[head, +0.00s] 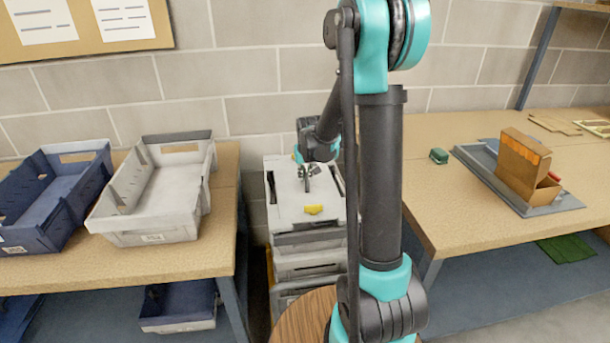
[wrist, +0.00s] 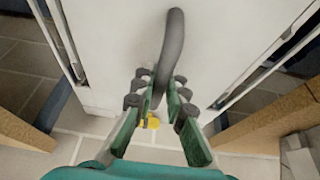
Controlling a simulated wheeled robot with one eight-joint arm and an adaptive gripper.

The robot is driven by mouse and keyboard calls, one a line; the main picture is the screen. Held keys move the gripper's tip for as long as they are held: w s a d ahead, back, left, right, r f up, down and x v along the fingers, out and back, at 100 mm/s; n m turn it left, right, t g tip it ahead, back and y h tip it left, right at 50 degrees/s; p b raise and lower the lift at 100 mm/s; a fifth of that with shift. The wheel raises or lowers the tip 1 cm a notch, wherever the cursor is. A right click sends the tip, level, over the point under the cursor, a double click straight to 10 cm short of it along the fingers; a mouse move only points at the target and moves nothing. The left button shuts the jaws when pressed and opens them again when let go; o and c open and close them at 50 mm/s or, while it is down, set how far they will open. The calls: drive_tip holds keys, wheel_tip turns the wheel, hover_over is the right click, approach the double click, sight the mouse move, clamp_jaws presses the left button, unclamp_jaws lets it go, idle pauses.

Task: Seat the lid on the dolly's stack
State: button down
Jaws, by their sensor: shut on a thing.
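The pale grey lid (head: 290,212) is over the stack of grey crates (head: 302,268) in the gap between two tables. It has a yellow tag (head: 314,210) at its front edge, which also shows in the wrist view (wrist: 152,122). My gripper (head: 307,180) is above the middle of the lid. In the wrist view my gripper (wrist: 160,85) has its green fingers shut on the lid's dark curved handle (wrist: 172,40). The lid looks roughly lined up with the stack. I cannot tell whether it touches the top crate. The dolly is hidden.
The left table (head: 150,268) bears a blue crate (head: 62,215) and an open grey crate (head: 137,228). The right table (head: 440,225) bears a carton (head: 520,170) on a grey board. Both tables stand close beside the stack; a block wall (head: 240,70) is behind.

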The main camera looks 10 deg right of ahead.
drive_tip(key=shift+f, duration=0.55)
drive_tip(key=c, duration=1.8)
unclamp_jaws()
drive_tip(key=shift+c, duration=0.2)
drive_tip(key=shift+r, duration=0.1)
drive_tip(key=shift+v, duration=5.4)
drive_tip(key=shift+s, duration=0.1)
drive_tip(key=s+f, duration=0.1)
drive_tip(key=s, duration=0.3)
drive_tip(key=s+d+f, duration=0.1)
drive_tip(key=s, duration=0.3)
drive_tip(key=s+d, duration=0.1)
drive_tip(key=s, duration=0.3)
drive_tip(key=shift+d+f, duration=0.25)
drive_tip(key=shift+f, duration=0.15)
drive_tip(key=s+f, duration=0.3)
drive_tip(key=s, duration=0.4)
drive_tip(key=s+d+f, duration=0.1)
drive_tip(key=s+f, duration=0.2)
drive_tip(key=s, duration=0.4)
drive_tip(key=shift+d, duration=0.25)
